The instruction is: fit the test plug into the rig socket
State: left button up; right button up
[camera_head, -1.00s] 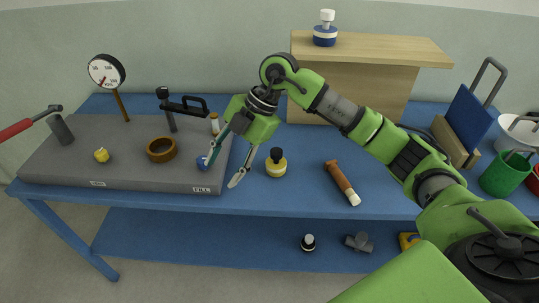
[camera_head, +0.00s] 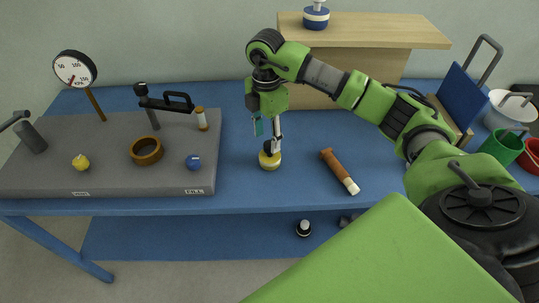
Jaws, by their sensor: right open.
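The grey rig board (camera_head: 100,160) lies on the left of the blue bench. It carries a brown ring (camera_head: 146,151), which may be the socket, and a short brown post with a white top (camera_head: 202,119). A brown rod with a white end (camera_head: 339,170) lies on the bench right of centre; I cannot tell whether it is the test plug. My right gripper (camera_head: 267,143) is open and points down at a yellow jar with a dark top (camera_head: 269,161). Its fingers partly hide the jar's top, and contact cannot be told. My left gripper is not in view.
The board also holds a pressure gauge (camera_head: 75,70), a black-handled lever (camera_head: 168,103), a yellow knob (camera_head: 81,162) and a blue knob (camera_head: 193,162). A wooden box (camera_head: 350,85) stands behind. A blue panel (camera_head: 465,100) and green cup (camera_head: 504,147) stand right.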

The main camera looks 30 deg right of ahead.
aim_at(270, 154)
jog(key=f, duration=0.1)
jog(key=f+p, duration=0.1)
jog(key=f, duration=0.2)
jog(key=shift+s+d+f+p, duration=0.15)
jog(key=shift+s+d+p, duration=0.15)
jog(key=shift+d+p, duration=0.1)
jog(key=shift+f, duration=0.35)
jog(key=shift+a+f, duration=0.1)
jog(key=shift+f, duration=0.05)
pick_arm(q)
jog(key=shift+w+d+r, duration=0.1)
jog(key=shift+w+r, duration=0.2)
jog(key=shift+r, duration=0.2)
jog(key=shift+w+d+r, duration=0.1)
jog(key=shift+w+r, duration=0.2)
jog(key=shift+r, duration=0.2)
pick_arm(e)
jog(key=c, duration=1.3)
